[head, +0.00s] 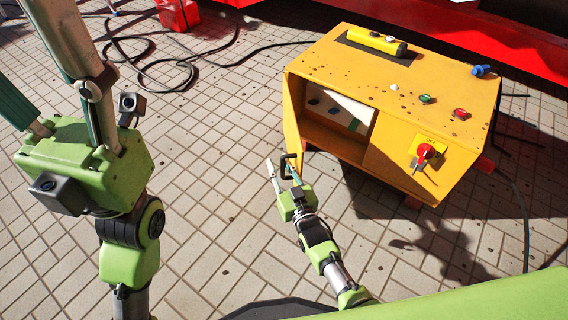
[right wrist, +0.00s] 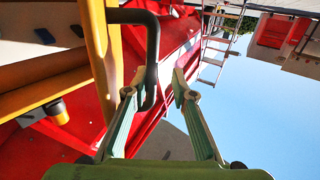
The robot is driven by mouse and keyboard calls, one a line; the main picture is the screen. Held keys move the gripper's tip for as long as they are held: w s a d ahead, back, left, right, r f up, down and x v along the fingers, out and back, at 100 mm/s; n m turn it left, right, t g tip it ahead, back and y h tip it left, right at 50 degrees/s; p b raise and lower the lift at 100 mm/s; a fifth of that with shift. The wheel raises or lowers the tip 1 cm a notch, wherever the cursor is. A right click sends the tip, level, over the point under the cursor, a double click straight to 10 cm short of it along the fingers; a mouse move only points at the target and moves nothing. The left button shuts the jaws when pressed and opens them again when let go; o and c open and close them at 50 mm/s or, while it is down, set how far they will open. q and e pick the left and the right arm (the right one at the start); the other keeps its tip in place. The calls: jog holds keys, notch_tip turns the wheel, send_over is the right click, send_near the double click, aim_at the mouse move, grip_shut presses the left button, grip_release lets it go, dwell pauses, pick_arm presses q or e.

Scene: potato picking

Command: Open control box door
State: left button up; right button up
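The yellow control box (head: 408,112) stands on the tiles at the right in the head view. Its door (head: 292,112) stands swung out at the box's left side, seen nearly edge-on, and the inside of the box shows. The black door handle (head: 287,166) also shows in the right wrist view (right wrist: 152,48). My right gripper (head: 280,165) is open at the handle. In the right wrist view the handle's lower end lies between the fingers, closer to the left one. My left gripper (head: 48,95) is raised at the left, fingers apart and empty, its tips partly out of frame.
A red rotary switch (head: 425,151) sits on the box's front. A yellow device (head: 376,42), a blue connector (head: 482,70) and small buttons are on top. Black cables (head: 165,68) lie on the floor behind.

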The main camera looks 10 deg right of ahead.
jog(key=v, duration=0.6)
jog(key=shift+s+d, duration=0.15)
jog(key=shift+s, duration=0.25)
